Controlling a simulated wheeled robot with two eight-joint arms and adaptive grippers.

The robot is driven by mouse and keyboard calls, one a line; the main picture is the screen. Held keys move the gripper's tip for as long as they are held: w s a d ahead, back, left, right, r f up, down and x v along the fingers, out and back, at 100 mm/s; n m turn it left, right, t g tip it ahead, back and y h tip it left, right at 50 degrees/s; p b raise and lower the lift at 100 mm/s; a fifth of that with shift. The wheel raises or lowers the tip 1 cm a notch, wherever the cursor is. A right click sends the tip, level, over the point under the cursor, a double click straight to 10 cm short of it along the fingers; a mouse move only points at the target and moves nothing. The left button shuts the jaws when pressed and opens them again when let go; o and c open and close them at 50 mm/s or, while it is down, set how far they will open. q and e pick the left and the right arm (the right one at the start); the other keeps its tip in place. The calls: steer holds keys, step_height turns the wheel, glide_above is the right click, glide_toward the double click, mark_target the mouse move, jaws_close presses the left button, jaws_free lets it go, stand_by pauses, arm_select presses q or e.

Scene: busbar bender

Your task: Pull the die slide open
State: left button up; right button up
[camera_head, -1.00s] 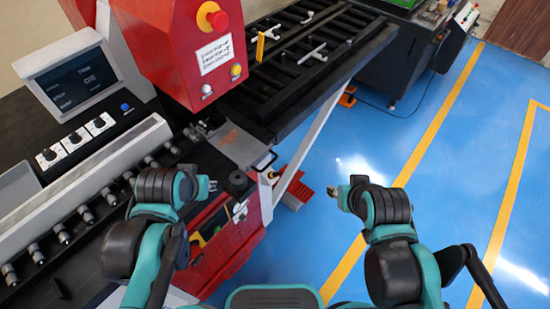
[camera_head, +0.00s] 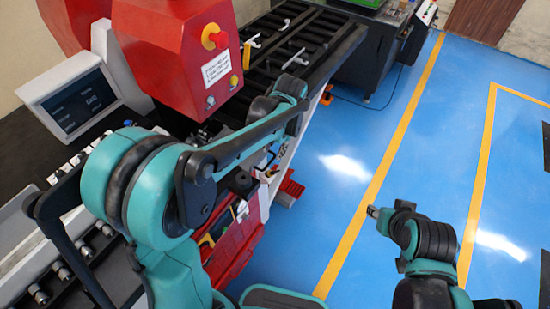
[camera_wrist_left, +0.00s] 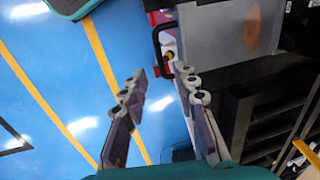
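The die slide shows in the left wrist view as a grey plate (camera_wrist_left: 205,38) with an orange-brown patch. A black loop handle (camera_wrist_left: 157,42) stands out from its edge. In the head view the handle (camera_head: 268,162) is partly visible and my left arm covers most of the plate. My left gripper (camera_wrist_left: 159,72) is open and empty. In the left wrist view the handle appears just beyond the gap between its fingertips, with no clear contact. In the head view its fingers are hidden by the arm. My right gripper (camera_head: 373,211) is over the blue floor, its finger opening too small to judge.
A control screen (camera_head: 75,100) is at the left. A red pedal (camera_head: 290,190) is on the floor. Open blue floor lies to the right.

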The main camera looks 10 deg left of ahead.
arm_select(q)
steer(key=f, duration=0.3)
steer(key=a+f+b, duration=0.1)
steer(key=f, duration=0.1)
steer(key=shift+w+f, duration=0.1)
steer(key=shift+w, duration=0.05)
jaws_close()
